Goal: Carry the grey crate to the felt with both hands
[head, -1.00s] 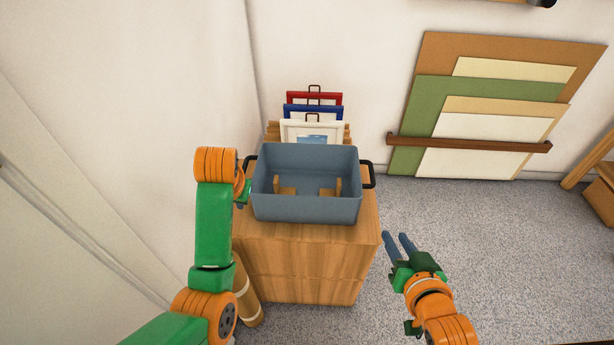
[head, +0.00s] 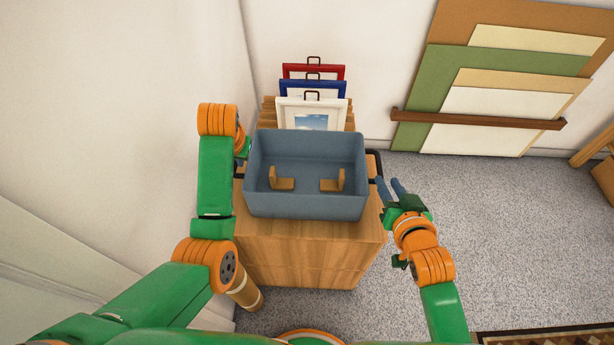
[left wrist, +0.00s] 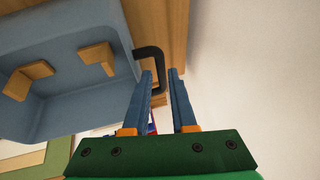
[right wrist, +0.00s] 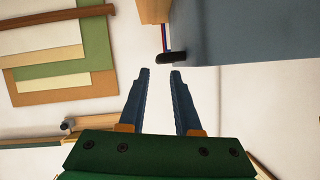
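The grey crate (head: 305,205) sits on the wooden cabinet (head: 300,255) with two wooden corner pieces (head: 332,182) inside. My left gripper (head: 243,148) is at its left side. In the left wrist view the open fingers (left wrist: 161,73) lie either side of the black left handle (left wrist: 152,55), with no visible grip on it. My right gripper (head: 388,188) is open and empty, just off the right handle (head: 376,165). In the right wrist view that handle (right wrist: 172,59) is just beyond the fingertips (right wrist: 160,72). I cannot make out the felt.
Framed prints, with the white one (head: 311,115) in front, stand upright behind the crate. A wall is close on the left. Boards (head: 490,105) lean behind a wooden rail at right. Grey floor is open on the right; a patterned edge (head: 550,338) shows at the bottom right.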

